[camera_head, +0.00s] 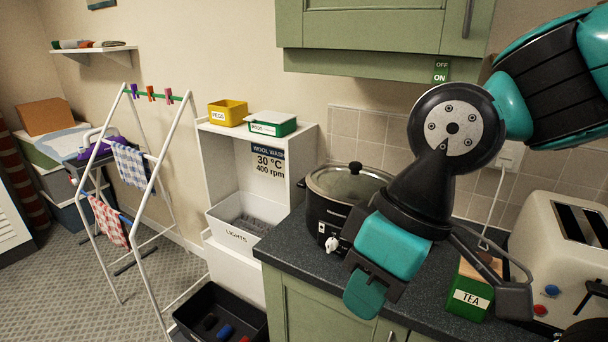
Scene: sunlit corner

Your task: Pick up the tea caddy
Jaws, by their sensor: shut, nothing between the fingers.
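The tea caddy (467,299) is a green box with a white TEA label and a brownish top. It stands on the dark counter (410,298), left of the toaster. My gripper (440,297) hangs in front of the counter, pointing down, with a teal part to the left of the caddy and a black part across its right side. My gripper is shut and holds nothing. The black part hides some of the caddy's top and right side. I cannot tell whether gripper and caddy touch.
A cream toaster (560,250) stands close right of the caddy. A black slow cooker (335,200) with a glass lid stands at the back left of the counter. Green wall cupboards (380,25) hang above. White shelving (225,165) and a drying rack (150,190) stand further left.

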